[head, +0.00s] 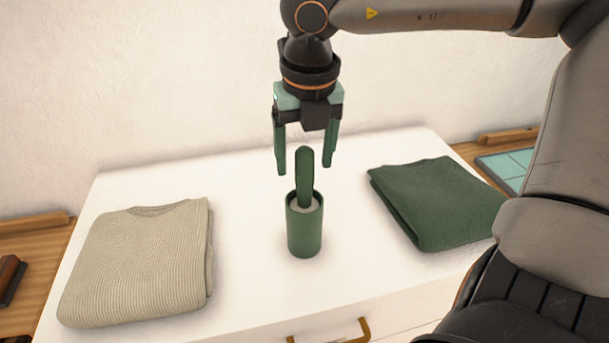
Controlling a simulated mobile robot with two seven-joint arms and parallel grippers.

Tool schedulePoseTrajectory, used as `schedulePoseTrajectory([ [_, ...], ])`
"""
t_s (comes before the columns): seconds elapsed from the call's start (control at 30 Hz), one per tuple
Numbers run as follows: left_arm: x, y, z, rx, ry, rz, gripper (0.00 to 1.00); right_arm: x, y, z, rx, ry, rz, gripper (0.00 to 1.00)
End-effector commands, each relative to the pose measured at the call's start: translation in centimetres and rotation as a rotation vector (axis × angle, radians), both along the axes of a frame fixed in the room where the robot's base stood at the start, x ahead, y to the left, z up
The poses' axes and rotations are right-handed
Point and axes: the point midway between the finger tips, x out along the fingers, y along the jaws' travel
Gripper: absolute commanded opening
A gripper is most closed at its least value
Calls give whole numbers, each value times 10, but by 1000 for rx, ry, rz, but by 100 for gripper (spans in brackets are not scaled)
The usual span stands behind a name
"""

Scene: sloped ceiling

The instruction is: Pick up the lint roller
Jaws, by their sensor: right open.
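The lint roller (305,178) is green and stands upright in a green cylindrical holder (304,236) on the white dresser top. Its rounded handle points up, and a pale roll shows at the holder's rim. My right gripper (306,168) is open and points down, with its green fingers apart on either side of the handle's top in the picture. I cannot tell how close in depth the fingers are to the handle. My left gripper is not in view.
A folded beige sweater (140,262) lies to the left and a folded green sweater (438,200) to the right. The white dresser (250,300) has a brass handle (335,332) in front. A wall (160,80) rises behind. The top around the holder is clear.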

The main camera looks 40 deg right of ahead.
Motion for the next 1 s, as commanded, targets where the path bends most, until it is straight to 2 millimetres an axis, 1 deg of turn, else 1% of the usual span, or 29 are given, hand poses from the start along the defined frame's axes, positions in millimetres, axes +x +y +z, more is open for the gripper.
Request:
schedulePoseTrajectory([
  [0.03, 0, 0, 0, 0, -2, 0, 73, 1, -1, -7, 2, 3, -2, 74],
  [0.1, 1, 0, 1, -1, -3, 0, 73, 1, -1, -13, 2, 1, -3, 74],
  [0.37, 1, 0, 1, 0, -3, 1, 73, 2, -2, -15, 0, -2, -3, 74],
  [0.47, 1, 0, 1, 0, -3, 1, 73, 2, -2, -15, 0, -2, -3, 64],
  [1.0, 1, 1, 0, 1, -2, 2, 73, 2, -2, -14, 0, -2, -3, 3],
])
